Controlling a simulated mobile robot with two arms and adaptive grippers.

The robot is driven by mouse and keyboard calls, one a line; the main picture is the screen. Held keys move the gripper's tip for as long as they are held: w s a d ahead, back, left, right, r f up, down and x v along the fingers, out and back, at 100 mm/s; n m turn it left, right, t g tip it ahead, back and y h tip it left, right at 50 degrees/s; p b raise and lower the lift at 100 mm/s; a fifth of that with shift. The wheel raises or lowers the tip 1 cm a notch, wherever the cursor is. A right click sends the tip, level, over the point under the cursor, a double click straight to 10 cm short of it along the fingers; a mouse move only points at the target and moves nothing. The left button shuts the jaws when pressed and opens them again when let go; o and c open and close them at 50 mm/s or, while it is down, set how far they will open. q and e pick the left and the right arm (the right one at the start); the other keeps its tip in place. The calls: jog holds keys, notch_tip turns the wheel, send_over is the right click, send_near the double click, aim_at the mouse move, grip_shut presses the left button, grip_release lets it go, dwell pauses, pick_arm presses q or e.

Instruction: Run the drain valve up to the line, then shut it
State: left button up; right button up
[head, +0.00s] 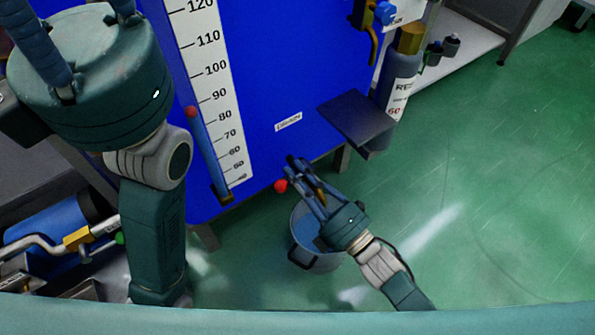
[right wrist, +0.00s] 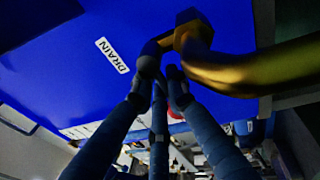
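The blue tank (head: 275,60) carries a white number scale (head: 213,62) and a DRAIN label (head: 288,122). A blue gauge tube (head: 206,150) with a red ball (head: 191,112) at its top runs beside the scale, the ball roughly level with 80 to 90. A red knob (head: 280,186) and the brass drain valve (right wrist: 225,68) are at the tank's lower edge. My right gripper (head: 293,166) is there, fingertips drawn together by the valve; whether they grip its handle is unclear. My left gripper (head: 80,12) is at upper left, fingertips out of frame. No separate target line can be made out.
A grey bucket (head: 317,263) with blue liquid stands on the green floor under my right gripper. A dark shelf (head: 357,121) juts from the tank beside a labelled bottle (head: 400,85). Pipework (head: 60,243) is at lower left. The floor at right is clear.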

jog(key=o, duration=0.5)
jog(key=shift+f, duration=0.15)
jog(key=shift+c, duration=0.2)
jog(key=shift+s+d, duration=0.1)
jog(key=v, duration=1.1)
jog(key=shift+s+d, duration=0.3)
jog(key=shift+f, duration=0.1)
